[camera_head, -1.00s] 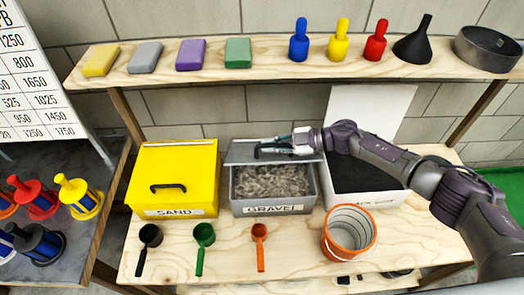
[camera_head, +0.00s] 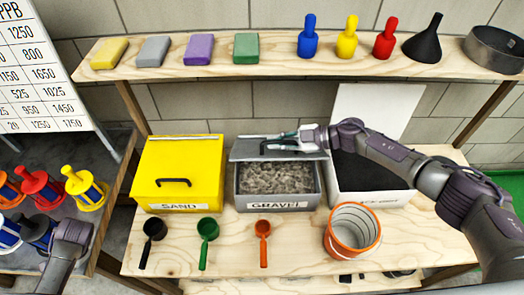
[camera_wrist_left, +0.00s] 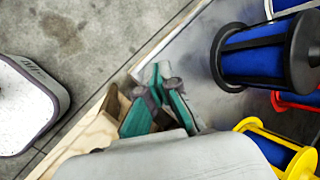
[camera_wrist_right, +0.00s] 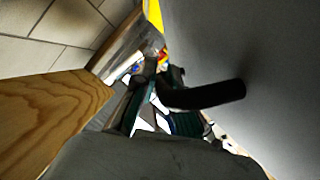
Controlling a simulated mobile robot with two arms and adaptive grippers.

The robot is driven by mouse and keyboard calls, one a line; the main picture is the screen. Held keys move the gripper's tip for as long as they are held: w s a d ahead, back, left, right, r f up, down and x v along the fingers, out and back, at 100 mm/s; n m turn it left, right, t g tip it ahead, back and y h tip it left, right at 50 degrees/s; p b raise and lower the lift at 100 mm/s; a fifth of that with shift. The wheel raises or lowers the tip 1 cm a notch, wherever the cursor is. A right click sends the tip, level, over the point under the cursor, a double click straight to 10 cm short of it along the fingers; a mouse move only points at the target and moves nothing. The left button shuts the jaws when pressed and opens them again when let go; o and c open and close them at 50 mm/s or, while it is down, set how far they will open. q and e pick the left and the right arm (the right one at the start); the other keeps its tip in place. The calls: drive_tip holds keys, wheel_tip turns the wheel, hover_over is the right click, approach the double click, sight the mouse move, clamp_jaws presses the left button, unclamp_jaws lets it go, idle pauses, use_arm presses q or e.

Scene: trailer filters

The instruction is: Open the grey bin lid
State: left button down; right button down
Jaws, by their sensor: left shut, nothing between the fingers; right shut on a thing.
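The grey bin (camera_head: 279,204), labelled GRAVEL, stands in the middle of the bench. Its grey lid (camera_head: 246,153) is swung up toward the back, and the gravel (camera_head: 275,178) inside shows. My right gripper (camera_head: 277,141) is at the lid's upper part. In the right wrist view the grey lid (camera_wrist_right: 245,45) fills the right side, and my right gripper (camera_wrist_right: 157,75) is shut on its black handle (camera_wrist_right: 208,96). My left gripper (camera_wrist_left: 160,82) is shut and empty beside the side table's edge; in the head view only part of my left arm shows at lower left.
A shut yellow SAND bin (camera_head: 181,165) is left of the grey bin. An open white bin (camera_head: 372,198) with black contents is right of it. A shelf (camera_head: 280,66) runs above. Filters (camera_wrist_left: 262,55) stand near my left gripper.

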use_arm(q)
drive_tip(key=w+d+r+m+t, duration=0.2)
drive_tip(key=w+d+r, duration=0.1)
drive_tip(key=w+d, duration=0.4)
drive_tip(key=w+d+r+m+t, duration=0.1)
drive_tip(key=w+d+r+t, duration=0.1)
drive_tip(key=w+d+r, duration=0.45)
drive_tip(key=m+t+h, duration=0.6)
drive_tip(key=m+t, duration=0.5)
drive_tip(key=m, duration=1.7)
approach(262, 156)
drive_tip(key=x, duration=0.3)
drive_tip(key=r+x, duration=0.1)
drive_tip(key=x, duration=0.2)
drive_tip(key=r+x, duration=0.1)
drive_tip(key=x, duration=0.1)
drive_tip(key=shift+x, duration=0.8)
drive_tip(key=shift+r, duration=0.15)
